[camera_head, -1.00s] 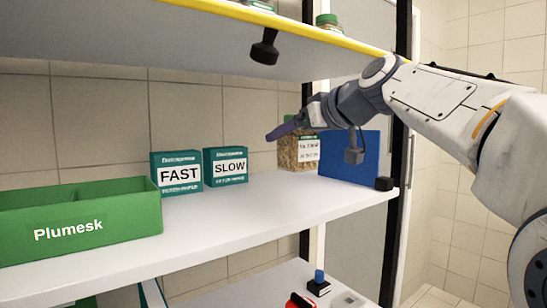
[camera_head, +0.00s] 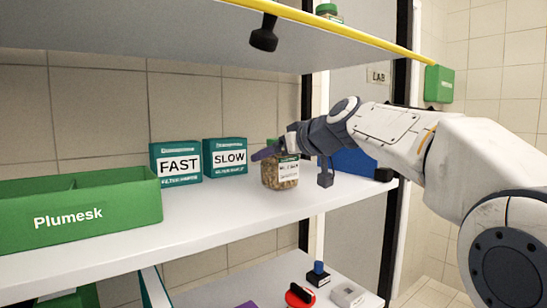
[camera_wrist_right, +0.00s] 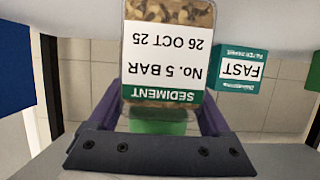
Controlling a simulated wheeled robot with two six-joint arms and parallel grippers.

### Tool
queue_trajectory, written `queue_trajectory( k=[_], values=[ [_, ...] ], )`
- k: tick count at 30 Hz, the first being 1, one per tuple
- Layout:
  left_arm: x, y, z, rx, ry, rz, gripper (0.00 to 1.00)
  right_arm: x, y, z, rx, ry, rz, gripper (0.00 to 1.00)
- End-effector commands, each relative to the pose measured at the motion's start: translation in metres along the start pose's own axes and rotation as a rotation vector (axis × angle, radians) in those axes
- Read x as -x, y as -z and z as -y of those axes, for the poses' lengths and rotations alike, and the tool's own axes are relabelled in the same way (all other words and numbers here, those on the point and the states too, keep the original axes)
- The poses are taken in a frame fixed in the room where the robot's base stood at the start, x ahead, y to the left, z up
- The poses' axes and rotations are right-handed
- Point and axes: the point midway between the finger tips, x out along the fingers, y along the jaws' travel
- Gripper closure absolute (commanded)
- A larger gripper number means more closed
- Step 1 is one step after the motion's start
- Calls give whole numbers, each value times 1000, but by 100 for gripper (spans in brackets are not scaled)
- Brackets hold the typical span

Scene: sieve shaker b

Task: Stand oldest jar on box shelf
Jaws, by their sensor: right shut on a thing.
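My right gripper (camera_head: 272,152) comes in from the right and is shut on a jar (camera_head: 281,174) of brown bits with a green lid. The purple fingers grip it near its lid. In the right wrist view the jar (camera_wrist_right: 167,55) appears upside down between the fingers (camera_wrist_right: 160,112); its label reads "SEDIMENT No. 5 BAR 26 OCT 25". In the head view it looks upright, over the white middle shelf (camera_head: 230,208), right of the SLOW box (camera_head: 225,158). I cannot tell whether its base touches the shelf. My left gripper is not in view.
The FAST box (camera_head: 176,163) stands left of the SLOW box, then a green Plumesk tray (camera_head: 85,218). A blue object (camera_head: 352,163) is behind my right wrist. The yellow-edged upper shelf (camera_head: 150,25) holds another green-lidded jar (camera_head: 328,10). The shelf front is clear.

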Motion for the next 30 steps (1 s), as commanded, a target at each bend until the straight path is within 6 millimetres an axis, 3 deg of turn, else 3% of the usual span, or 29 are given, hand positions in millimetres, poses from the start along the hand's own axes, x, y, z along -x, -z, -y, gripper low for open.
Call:
queue_trajectory(
  k=[8,9,10,21,30],
  values=[
    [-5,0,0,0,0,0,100,0,-2,0,1,-1,-3,100],
    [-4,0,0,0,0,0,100,-1,-3,0,0,0,0,10],
    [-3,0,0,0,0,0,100,-1,-2,0,0,0,0,0],
    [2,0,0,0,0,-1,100,3,3,0,0,0,-1,0],
    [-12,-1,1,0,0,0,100,63,0,-1,1,-4,-3,0]
  ],
)
